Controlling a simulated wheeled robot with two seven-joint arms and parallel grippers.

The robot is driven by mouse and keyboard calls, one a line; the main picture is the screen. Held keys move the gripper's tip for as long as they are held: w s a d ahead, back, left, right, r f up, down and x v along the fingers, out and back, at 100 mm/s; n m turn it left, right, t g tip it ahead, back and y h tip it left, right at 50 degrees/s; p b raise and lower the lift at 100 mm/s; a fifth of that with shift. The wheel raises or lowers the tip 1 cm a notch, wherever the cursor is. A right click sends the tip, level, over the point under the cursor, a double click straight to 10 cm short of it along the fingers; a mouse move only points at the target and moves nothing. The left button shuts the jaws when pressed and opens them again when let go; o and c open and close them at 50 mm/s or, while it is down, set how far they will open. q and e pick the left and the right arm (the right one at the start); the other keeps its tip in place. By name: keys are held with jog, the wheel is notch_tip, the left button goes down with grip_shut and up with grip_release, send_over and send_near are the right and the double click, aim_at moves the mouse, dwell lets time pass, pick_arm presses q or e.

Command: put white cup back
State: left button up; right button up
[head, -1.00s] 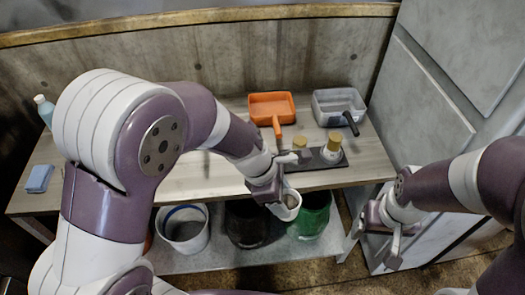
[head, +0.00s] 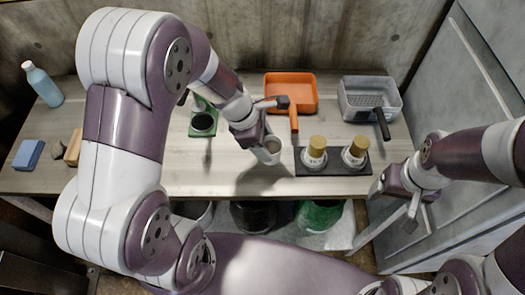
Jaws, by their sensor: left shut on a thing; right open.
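The white cup (head: 268,152) is at my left gripper (head: 255,140), over the front middle of the wooden table. My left gripper is shut on the cup, which stays upright with its open top facing up. I cannot tell whether its base touches the table. The cup is just left of a dark tray (head: 333,170) that bears two white grinders or jars with tan tops (head: 316,148) (head: 355,148). My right gripper (head: 404,200) is open and empty, beyond the table's right front edge.
An orange pan (head: 290,92) and a grey box (head: 369,100) with a black handle stand at the back right. A green-based item (head: 203,122) stands left of the cup. A blue bottle (head: 43,84) and blue sponge (head: 28,154) are at far left. Bins (head: 320,214) stand below the table.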

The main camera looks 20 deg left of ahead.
aim_at(271, 151)
pick_arm(q)
jog(key=f, duration=0.1)
jog(key=f+b, duration=0.1)
jog(key=f, duration=0.2)
jog(key=shift+s+a+f, duration=0.1)
jog(key=shift+a+f, duration=0.1)
jog(key=shift+a, duration=0.15)
jog(key=shift+f, duration=0.2)
jog(key=o, duration=1.2)
